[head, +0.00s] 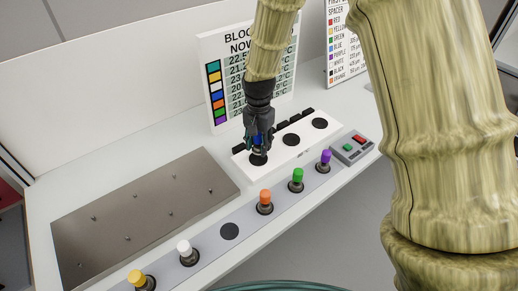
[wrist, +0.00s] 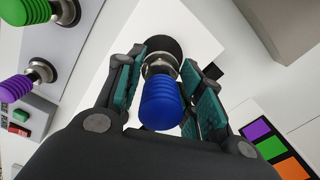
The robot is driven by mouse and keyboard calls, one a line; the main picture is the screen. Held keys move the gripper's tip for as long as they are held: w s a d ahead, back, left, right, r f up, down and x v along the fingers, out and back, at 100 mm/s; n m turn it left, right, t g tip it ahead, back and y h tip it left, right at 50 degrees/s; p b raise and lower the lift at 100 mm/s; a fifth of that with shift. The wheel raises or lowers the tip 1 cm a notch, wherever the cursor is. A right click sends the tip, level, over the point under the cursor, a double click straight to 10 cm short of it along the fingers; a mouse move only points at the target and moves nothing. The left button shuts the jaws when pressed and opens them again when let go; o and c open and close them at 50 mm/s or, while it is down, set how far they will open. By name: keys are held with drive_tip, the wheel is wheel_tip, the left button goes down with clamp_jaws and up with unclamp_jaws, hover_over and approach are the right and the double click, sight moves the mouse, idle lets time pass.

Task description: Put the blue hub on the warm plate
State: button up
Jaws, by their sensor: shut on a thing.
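The blue hub (head: 257,140) is between the fingers of my gripper (head: 258,146), which is shut on it. In the wrist view the ribbed blue hub (wrist: 161,103) has its metal base toward a black disc (wrist: 168,46). That disc is the leftmost one (head: 257,160) on the white block (head: 303,145) in the head view. I cannot tell whether the base touches the disc. The block's middle disc (head: 291,139) and right disc (head: 320,123) are bare. No label that I can read says which is the warm plate.
A strip in front holds yellow (head: 138,278), white (head: 185,250), orange (head: 265,198), green (head: 297,177) and purple hubs (head: 326,158), plus an empty black spot (head: 229,231). A studded metal plate (head: 145,220) lies left. A button box (head: 353,147) stands right. A temperature sign (head: 222,85) stands behind.

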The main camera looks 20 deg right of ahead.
sight(259, 158)
drive_tip(key=shift+w+d+f+p, duration=0.1)
drive_tip(key=shift+f+p, duration=0.2)
drive_tip(key=shift+f, duration=1.4)
drive_tip(key=shift+f, duration=0.1)
drive_tip(key=o, duration=1.2)
wheel_tip(259, 158, up, 12)
drive_tip(key=shift+r+b, duration=0.1)
drive_tip(key=shift+b, duration=0.5)
